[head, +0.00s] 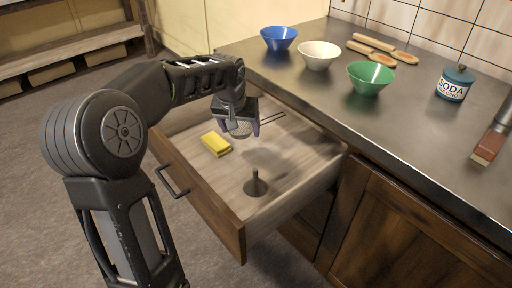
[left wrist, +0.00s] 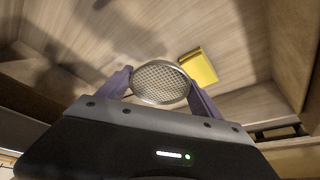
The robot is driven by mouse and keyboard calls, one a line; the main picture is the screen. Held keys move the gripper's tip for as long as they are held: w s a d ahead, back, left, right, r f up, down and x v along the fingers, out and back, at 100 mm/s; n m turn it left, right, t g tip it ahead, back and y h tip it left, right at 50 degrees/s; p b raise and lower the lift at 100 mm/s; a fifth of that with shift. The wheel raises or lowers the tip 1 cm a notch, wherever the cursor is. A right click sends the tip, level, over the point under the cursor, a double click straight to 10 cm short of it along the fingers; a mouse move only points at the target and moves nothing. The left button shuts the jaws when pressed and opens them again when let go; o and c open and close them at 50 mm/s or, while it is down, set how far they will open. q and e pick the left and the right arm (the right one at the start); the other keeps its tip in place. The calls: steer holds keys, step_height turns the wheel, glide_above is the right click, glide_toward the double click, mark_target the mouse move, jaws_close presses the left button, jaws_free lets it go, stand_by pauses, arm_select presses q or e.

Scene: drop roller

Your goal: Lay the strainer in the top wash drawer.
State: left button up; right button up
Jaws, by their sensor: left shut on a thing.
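The strainer (left wrist: 160,82) is a round metal mesh with a pale rim, held between the two purple fingers of my left gripper (head: 239,130). In the head view the gripper mostly hides it, with thin wire parts showing to the right. My left gripper is shut on the strainer and hangs over the open top wash drawer (head: 202,194). The drawer has a pale wooden floor and a brown front with a dark handle. A soft shadow lies on its floor below the gripper. My right gripper is not in view.
In the drawer lie a yellow sponge (head: 216,144) at the left and a dark plunger-like stopper (head: 255,184) near the front. The counter holds a blue bowl (head: 279,39), white bowl (head: 319,55), green bowl (head: 371,78) and soda jar (head: 455,84). The drawer floor between is clear.

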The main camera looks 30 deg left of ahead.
arm_select(q)
steer(key=b, duration=0.1)
glide_above(243, 159)
steer(key=s, duration=0.1)
steer(key=shift+s+d+f, duration=0.1)
steer(key=shift+f, duration=1.2)
steer(key=shift+s+d+f, duration=0.1)
steer(key=shift+f, duration=1.2)
steer(key=shift+f+b, duration=0.75)
steer(key=shift+f, duration=1.75)
steer(key=shift+f, duration=0.2)
steer(key=o, duration=1.1)
steer(key=shift+r, duration=0.2)
